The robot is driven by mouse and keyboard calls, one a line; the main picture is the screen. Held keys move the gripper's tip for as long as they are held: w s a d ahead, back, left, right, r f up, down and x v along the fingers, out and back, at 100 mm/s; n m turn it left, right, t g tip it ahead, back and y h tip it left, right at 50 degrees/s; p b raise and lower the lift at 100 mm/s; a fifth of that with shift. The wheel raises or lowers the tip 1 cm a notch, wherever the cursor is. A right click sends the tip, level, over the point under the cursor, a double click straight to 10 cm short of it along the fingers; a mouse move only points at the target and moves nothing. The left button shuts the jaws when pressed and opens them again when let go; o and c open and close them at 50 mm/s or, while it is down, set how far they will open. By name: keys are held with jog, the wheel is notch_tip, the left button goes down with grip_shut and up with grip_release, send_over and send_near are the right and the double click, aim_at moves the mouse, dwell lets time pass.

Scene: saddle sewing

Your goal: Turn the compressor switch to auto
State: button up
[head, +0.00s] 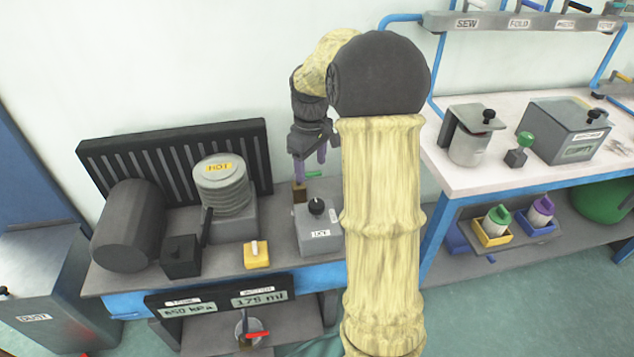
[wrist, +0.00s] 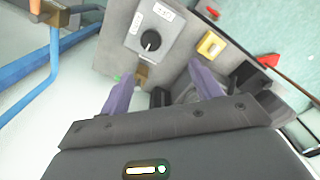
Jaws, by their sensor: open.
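A grey box (head: 318,228) with a black round knob (head: 316,206) stands at the right end of the left bench. Its front label is too small to read surely. In the wrist view the knob (wrist: 150,40) has a white pointer mark, and two small labels lie beside it. A black box (head: 181,257) with an upright black lever stands further left; which of these is the compressor switch I cannot tell from labels. My gripper (head: 311,168) is open and empty, purple fingers pointing down, above and behind the grey box. The wrist view shows its fingers (wrist: 162,74) spread apart.
A brass valve (head: 299,192) with a green handle is close below my fingers. A yellow block (head: 257,256), a ribbed cylinder marked HOT (head: 221,180) and a dark tank (head: 128,226) share the bench. My arm hides the bench's right end.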

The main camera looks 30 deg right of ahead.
jog(key=shift+w+d+r+n, duration=0.15)
jog(key=shift+w+d+r, duration=0.15)
jog(key=shift+d+r, duration=0.25)
jog(key=shift+w+d+r+n, duration=0.15)
jog(key=shift+w+d+r, duration=0.1)
jog(key=shift+d+r, duration=0.25)
jog(key=b, duration=0.3)
send_near(317, 204)
notch_tip(317, 204, down, 9)
jog(key=shift+w+f, duration=0.1)
jog(key=shift+w, duration=0.05)
